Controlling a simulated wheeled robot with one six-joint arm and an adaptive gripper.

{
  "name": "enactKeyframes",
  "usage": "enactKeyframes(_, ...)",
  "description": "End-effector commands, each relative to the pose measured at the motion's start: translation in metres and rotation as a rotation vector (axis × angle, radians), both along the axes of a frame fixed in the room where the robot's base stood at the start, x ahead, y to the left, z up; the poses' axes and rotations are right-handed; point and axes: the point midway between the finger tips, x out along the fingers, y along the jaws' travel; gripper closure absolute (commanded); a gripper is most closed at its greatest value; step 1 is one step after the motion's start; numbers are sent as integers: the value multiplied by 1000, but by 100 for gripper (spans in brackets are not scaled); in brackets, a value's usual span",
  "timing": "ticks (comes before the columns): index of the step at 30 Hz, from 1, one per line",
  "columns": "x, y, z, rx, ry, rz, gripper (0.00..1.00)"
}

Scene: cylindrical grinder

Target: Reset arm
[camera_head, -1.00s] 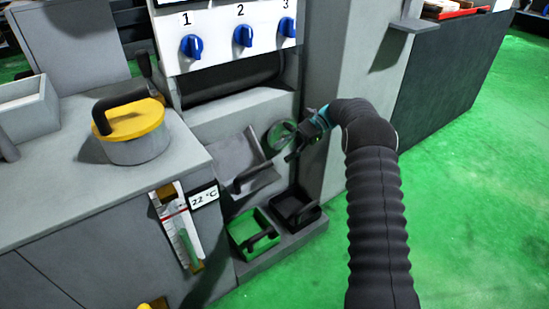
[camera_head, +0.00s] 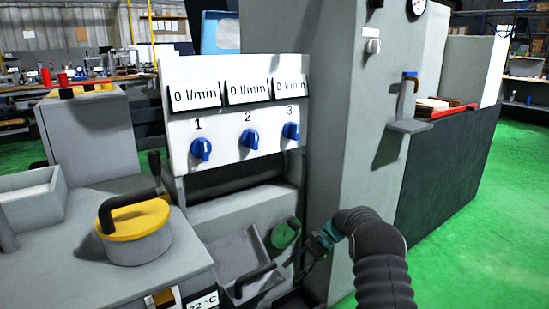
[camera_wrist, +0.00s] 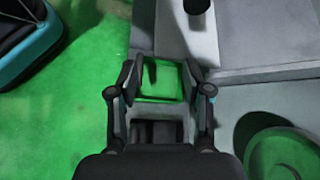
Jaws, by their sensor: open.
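My gripper (camera_head: 304,262) is at the end of my black ribbed arm, in front of the grey machine at lower right of centre in the head view. In the wrist view my gripper (camera_wrist: 160,78) has its two fingers spread apart with nothing between them in its grasp. A green bin (camera_wrist: 160,84) shows beyond and below the fingers. The gripper is close to a round green piece (camera_head: 286,233) at the machine, which also shows at the lower right of the wrist view (camera_wrist: 278,155). I cannot tell how far apart they are.
A grey sloped tray (camera_head: 238,257) with a black handle is left of my gripper. A yellow-lidded pot (camera_head: 134,222) stands on the left counter. A white panel (camera_head: 180,132) with three blue knobs is above. Green floor (camera_head: 470,240) lies open at right.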

Motion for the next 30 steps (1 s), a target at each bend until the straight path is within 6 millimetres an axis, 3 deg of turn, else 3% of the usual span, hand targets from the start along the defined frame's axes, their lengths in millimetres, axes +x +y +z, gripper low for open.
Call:
enactKeyframes(5, -24, -13, -9, -101, -79, 45, 50)
enactKeyframes(10, -50, -26, 2, -195, -174, 106, 50)
enactKeyframes(30, -193, -74, 111, -531, -621, 419, 50)
